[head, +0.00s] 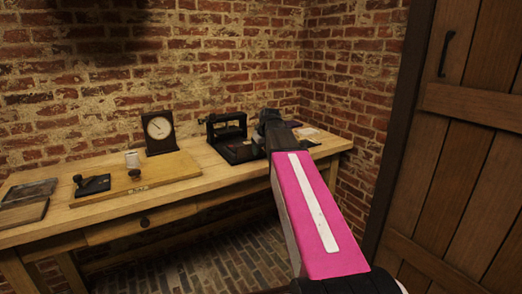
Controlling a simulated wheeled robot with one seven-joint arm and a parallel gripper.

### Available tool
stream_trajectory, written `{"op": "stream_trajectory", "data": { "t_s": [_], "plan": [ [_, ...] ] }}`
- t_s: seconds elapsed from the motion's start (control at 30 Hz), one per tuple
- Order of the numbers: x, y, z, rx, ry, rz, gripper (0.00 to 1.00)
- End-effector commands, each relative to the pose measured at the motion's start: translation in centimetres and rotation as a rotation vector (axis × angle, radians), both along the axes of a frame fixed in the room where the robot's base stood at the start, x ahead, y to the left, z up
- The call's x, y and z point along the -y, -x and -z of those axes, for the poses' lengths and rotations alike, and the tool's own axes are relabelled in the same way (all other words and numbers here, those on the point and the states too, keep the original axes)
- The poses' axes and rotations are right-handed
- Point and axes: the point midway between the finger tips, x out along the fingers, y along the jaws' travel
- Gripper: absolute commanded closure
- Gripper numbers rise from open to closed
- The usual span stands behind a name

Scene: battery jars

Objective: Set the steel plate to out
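I cannot make out a steel plate for certain. A black framed apparatus (228,132) stands on the wooden bench, with a dark base toward its front right. My arm, with a pink link, reaches from the lower right toward the bench. My gripper (268,126) is at the arm's far end, small and dark, just right of the apparatus. I cannot tell whether it touches the apparatus or whether its fingers are open or shut. The arm hides part of the bench there. A small pale block or jar (132,159) stands on a wooden board (160,174) at the left.
A round-faced dial (159,128) in a dark case stands behind the board. A dark slab (27,193) lies at the bench's left end. The bench (205,176) meets brick walls. A wooden door (455,150) is at right.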

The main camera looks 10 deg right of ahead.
Motion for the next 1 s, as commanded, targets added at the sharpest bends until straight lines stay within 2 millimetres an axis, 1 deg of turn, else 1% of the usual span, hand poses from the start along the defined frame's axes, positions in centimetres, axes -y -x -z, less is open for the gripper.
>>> {"op": "stream_trajectory", "data": {
  "t_s": [0.13, 0.27, 0.5, 0.7, 0.83, 1.0],
  "plan": [
    [0.0, 0.1, -0.5, 0.002, -0.001, 0.0, 0.48],
    [0.2, 0.6, -1.8, 0.003, 0.0, 0.0, 0.48],
    [0.7, 2.1, -5.5, 0.004, 0.0, 0.0, 0.48],
    [1.0, 3.2, -8.1, 0.001, 0.001, 0.0, 0.48],
    [1.2, 3.7, -9.3, 0.001, 0.001, 0.0, 0.48],
    [1.3, 4.0, -9.9, -0.001, 0.0, 0.0, 0.48]
  ]
}}
